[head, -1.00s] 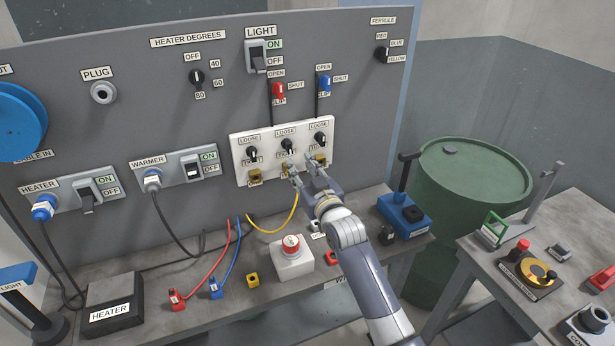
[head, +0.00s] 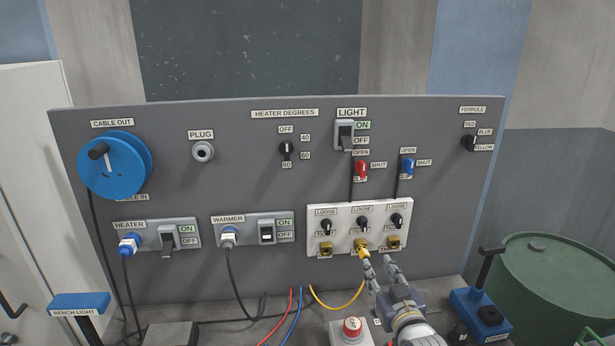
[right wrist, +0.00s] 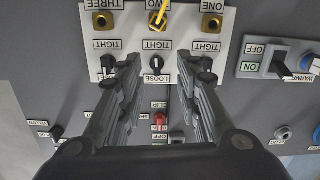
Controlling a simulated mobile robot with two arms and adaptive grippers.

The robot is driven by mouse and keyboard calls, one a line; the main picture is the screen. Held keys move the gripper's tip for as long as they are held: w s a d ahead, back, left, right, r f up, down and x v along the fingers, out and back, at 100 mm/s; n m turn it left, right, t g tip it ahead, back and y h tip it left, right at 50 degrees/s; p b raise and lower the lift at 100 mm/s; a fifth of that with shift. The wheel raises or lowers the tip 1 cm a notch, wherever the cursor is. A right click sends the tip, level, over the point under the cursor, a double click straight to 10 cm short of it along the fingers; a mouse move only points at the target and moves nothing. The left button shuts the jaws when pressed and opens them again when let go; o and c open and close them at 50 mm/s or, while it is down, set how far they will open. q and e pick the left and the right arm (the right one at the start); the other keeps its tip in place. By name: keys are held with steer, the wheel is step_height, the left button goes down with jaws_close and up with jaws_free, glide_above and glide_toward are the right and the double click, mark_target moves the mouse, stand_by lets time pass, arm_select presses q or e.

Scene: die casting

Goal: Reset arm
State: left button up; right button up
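My right gripper (head: 379,264) is in front of the white terminal plate (head: 376,222) on the grey panel, below its knobs. Its two fingers are apart with nothing between them, as the right wrist view (right wrist: 157,75) also shows. The yellow cable (head: 340,304) runs up to the middle yellow terminal (head: 361,245), and its end sits there beside the left fingertip. In the right wrist view the yellow cable (right wrist: 162,14) enters the terminal marked TWO, clear of the fingers. My left gripper is in neither view.
A green drum (head: 555,285) stands at right.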

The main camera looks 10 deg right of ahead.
steer(key=s+a+f+g, duration=0.2)
steer(key=s+f+g, duration=0.4)
steer(key=s+f, duration=0.7)
steer(key=s+f+g, duration=0.2)
steer(key=s+g, duration=0.2)
steer(key=s, duration=0.8)
steer(key=s+f+g, duration=0.2)
steer(key=s+g, duration=0.1)
steer(key=s, duration=0.9)
step_height(320, 180, down, 26)
steer(key=s+g, duration=0.2)
steer(key=s+d+f+g+b, duration=0.1)
steer(key=s+d+f, duration=0.1)
steer(key=s+f, duration=1.5)
steer(key=shift+s+d+f+n+h, duration=0.3)
steer(key=shift+d+f+n, duration=0.1)
steer(key=shift+f, duration=0.1)
